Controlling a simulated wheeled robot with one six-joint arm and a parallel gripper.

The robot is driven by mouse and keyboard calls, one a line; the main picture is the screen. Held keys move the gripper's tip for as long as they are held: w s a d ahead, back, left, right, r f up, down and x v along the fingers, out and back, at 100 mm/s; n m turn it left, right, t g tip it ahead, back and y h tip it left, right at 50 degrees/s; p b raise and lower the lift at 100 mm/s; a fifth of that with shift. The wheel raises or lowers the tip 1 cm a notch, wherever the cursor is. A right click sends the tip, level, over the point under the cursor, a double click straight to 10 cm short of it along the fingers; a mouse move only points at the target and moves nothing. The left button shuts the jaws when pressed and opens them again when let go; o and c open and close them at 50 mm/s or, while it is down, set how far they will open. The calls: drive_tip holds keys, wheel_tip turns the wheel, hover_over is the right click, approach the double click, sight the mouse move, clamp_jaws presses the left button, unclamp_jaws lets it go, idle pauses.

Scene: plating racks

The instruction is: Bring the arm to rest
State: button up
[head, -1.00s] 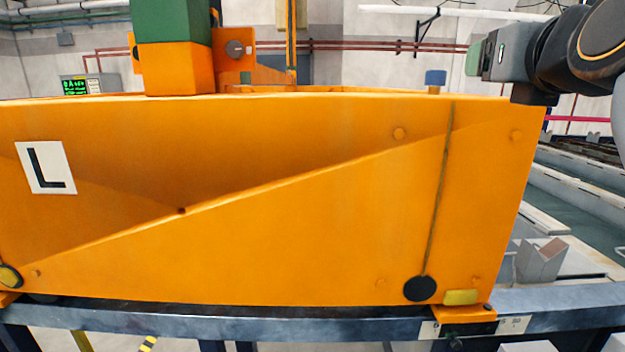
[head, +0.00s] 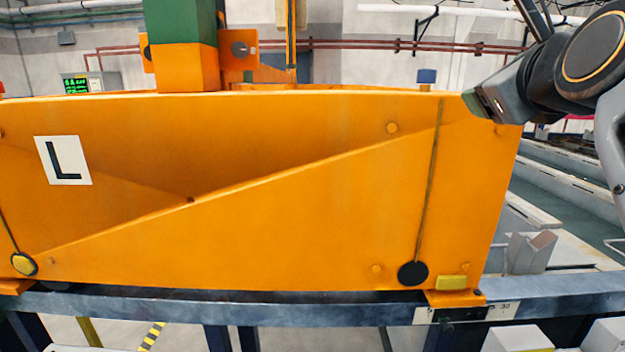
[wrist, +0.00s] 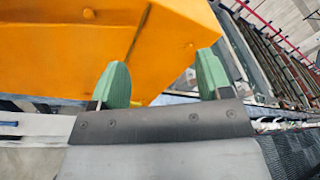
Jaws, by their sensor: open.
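My gripper (head: 477,104) is at the upper right in the head view, in front of the top right corner of a large orange panel (head: 300,240). In the wrist view, my gripper (wrist: 162,85) shows two green fingertips spread wide apart. Nothing is held between them. The orange panel (wrist: 70,45) also shows beyond the fingers, filling the upper left. I cannot tell the exact gap between the fingers and the panel.
The panel stands on a blue-grey rail (head: 220,318). It carries a white plate marked L (head: 63,160), a black disc (head: 413,273) and a yellow block (head: 451,282). A green-and-orange post (head: 186,50) rises behind it. Long troughs (head: 570,195) lie at the right.

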wheel_tip(320, 180, down, 23)
drive_tip(key=w+n+g+y, duration=0.15)
drive_tip(key=n+g, duration=0.45)
drive_tip(key=n, duration=1.2)
drive_tip(key=s+a+f+n+g, duration=0.2)
drive_tip(key=s+f+n, duration=0.1)
drive_tip(key=f, duration=0.4)
drive_tip(key=s+a+f+n+g, duration=0.2)
drive_tip(key=s+a+f+n, duration=0.1)
drive_tip(key=f+n, duration=0.2)
drive_tip(key=s+a+f+n+g+y, duration=0.1)
drive_tip(key=s+a+f+n+g, duration=0.1)
drive_tip(key=f, duration=0.8)
drive_tip(key=shift+s+a+n, duration=0.45)
drive_tip(key=shift+a+n, duration=0.2)
drive_tip(key=shift+n, duration=0.55)
